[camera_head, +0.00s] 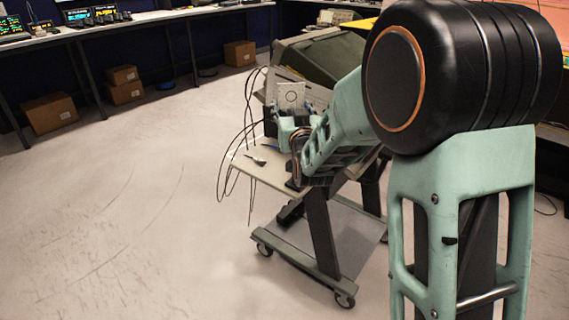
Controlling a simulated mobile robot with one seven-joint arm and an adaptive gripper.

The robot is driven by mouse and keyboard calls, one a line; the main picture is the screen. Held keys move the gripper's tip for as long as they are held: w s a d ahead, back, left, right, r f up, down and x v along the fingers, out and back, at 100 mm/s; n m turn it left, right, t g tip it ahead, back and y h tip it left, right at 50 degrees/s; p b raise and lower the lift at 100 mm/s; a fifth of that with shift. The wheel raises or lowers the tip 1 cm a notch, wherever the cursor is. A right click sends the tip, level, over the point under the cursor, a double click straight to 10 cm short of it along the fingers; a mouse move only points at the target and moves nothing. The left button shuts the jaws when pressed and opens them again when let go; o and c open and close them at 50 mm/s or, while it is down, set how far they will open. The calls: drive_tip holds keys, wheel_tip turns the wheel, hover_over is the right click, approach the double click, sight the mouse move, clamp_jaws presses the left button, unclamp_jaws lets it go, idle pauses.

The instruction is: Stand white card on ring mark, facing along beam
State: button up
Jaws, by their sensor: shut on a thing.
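The fingertips are small and partly hidden by my wrist. No ring mark on the cart top and no beam can be made out in this view.
The wheeled cart (262,177) has a pale top with a small metal tool (255,160) near its left edge. Black cables hang at its left. Grey-green equipment (325,62) stands behind the card. Cardboard boxes (50,113) sit under the back bench; the floor at left is clear.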

wheel_tip(320, 180, down, 9)
drive_tip(key=shift+f+b, duration=0.1)
drive_tip(key=shift+b, duration=1.05)
drive_tip(key=shift+f, duration=0.15)
drive_tip(key=o, duration=1)
drive_tip(key=shift+c, duration=0.2)
drive_tip(key=o, duration=0.4)
drive_tip(key=shift+o, duration=0.2)
